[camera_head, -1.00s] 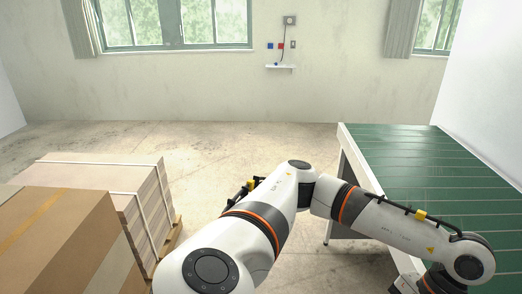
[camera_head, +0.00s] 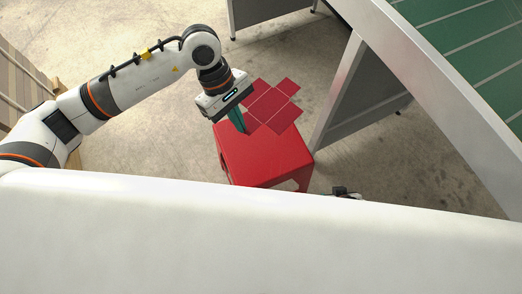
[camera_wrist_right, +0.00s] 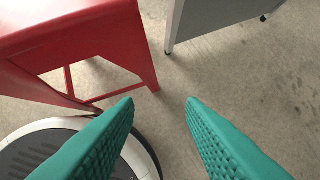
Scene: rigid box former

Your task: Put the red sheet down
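The red sheet (camera_head: 270,104) is a flat, cross-shaped blank with crease lines, in the head view. My left gripper (camera_head: 239,122) is at its left edge, its teal fingers closed on one flap. The sheet appears over the far right part of the red stool (camera_head: 258,158); I cannot tell whether it touches the stool. The stool also shows at the upper left of the right wrist view (camera_wrist_right: 75,45). My right gripper (camera_wrist_right: 160,100) is open and empty, its teal fingers wide apart, low beside the stool.
A conveyor with a green top (camera_head: 445,15) and pale frame stands at the upper right. Grey panels (camera_head: 365,95) stand below and beside it. Bare concrete floor (camera_head: 285,50) lies beyond the stool. Stacked sheets (camera_head: 15,85) are at the left edge.

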